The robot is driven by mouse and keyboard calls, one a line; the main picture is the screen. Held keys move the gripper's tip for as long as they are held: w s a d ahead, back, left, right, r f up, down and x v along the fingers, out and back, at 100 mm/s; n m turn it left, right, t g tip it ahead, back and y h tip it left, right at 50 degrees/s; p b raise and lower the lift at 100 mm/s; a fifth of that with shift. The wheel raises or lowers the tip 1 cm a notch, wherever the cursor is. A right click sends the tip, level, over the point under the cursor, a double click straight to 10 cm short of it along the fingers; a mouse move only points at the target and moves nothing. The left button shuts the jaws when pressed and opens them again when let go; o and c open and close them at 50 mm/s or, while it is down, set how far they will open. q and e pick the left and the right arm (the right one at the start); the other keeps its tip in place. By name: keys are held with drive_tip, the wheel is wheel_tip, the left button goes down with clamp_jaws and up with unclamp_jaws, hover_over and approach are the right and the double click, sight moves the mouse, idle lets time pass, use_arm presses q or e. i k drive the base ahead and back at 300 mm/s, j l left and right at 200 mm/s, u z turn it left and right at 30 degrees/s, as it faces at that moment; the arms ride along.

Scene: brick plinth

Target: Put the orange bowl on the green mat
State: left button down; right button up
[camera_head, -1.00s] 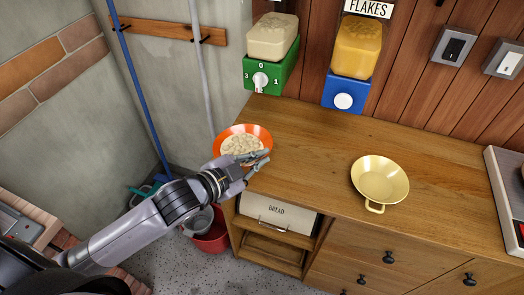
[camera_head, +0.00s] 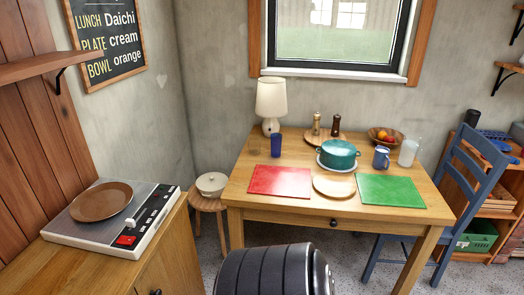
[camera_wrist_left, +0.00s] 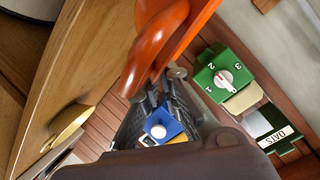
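The orange bowl (camera_wrist_left: 165,40) shows in the left wrist view at the top, tilted in the picture, with its inside hidden. My left gripper (camera_wrist_left: 170,78) is shut on the bowl's rim there. The green mat (camera_head: 391,191) lies flat on the right part of the wooden table in the head view, with nothing on it. Neither the bowl nor my left gripper shows in the head view now. My right gripper is in no view.
On the table (camera_head: 330,217) are a red mat (camera_head: 280,181), a round wooden plate (camera_head: 334,186), a teal pot (camera_head: 338,155), a blue mug (camera_head: 381,157) and a lamp (camera_head: 271,105). A blue chair (camera_head: 462,185) stands at right. The counter hob (camera_head: 112,222) bears a brown plate.

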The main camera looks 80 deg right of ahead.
sight(389, 191)
drive_tip(key=z, duration=1.3)
drive_tip(key=l+z, duration=0.15)
drive_tip(key=z, duration=0.3)
drive_tip(key=l+z, duration=0.15)
drive_tip(key=z, duration=0.35)
drive_tip(key=l+z, duration=0.1)
drive_tip(key=z, duration=0.35)
drive_tip(key=i+l+z, duration=0.2)
drive_tip(key=z, duration=0.2)
drive_tip(key=i+l+z, duration=0.2)
drive_tip(key=z, duration=0.25)
drive_tip(key=i+l+z, duration=0.25)
drive_tip(key=z, duration=0.15)
drive_tip(key=i+l, duration=0.2)
drive_tip(key=i, duration=0.25)
drive_tip(key=i+l+z, duration=0.1)
drive_tip(key=i, duration=0.4)
